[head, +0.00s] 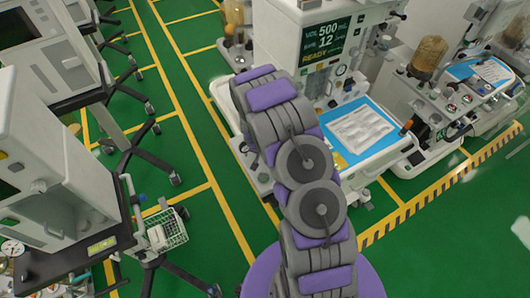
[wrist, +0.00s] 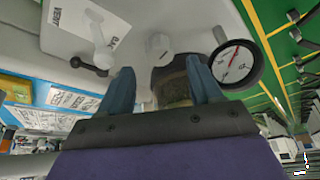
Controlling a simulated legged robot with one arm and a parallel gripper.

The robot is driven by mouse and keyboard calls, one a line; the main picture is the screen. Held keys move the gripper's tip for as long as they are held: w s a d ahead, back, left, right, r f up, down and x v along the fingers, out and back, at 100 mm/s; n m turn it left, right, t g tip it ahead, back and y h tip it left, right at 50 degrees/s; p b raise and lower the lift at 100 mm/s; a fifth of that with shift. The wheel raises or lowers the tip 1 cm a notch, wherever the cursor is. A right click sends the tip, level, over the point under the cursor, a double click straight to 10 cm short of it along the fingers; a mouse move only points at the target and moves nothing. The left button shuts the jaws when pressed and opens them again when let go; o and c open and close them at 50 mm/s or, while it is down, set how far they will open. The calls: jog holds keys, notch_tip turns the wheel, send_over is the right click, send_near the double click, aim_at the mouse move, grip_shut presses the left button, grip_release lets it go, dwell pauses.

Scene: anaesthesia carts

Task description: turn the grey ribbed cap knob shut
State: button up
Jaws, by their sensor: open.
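In the wrist view my gripper (wrist: 160,68) is open, with its two blue fingers apart and nothing held between them. A small pale grey cap knob (wrist: 158,44) sits on the light machine panel just beyond the fingertips, roughly in line with the gap; its ribs are too small to make out. The knob looks apart from both fingers. In the head view my arm reaches toward the white anaesthesia machine (head: 290,30) and hides the gripper; I cannot pick out the knob there.
In the wrist view a round gauge (wrist: 237,63) is close beside the right finger. A brownish canister (wrist: 171,86) shows between the fingers. A white handle (wrist: 98,30) and a dark ball-ended lever (wrist: 88,66) are at left. More carts (head: 50,150) stand left of the green aisle.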

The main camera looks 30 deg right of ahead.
jog(key=v, duration=1.3)
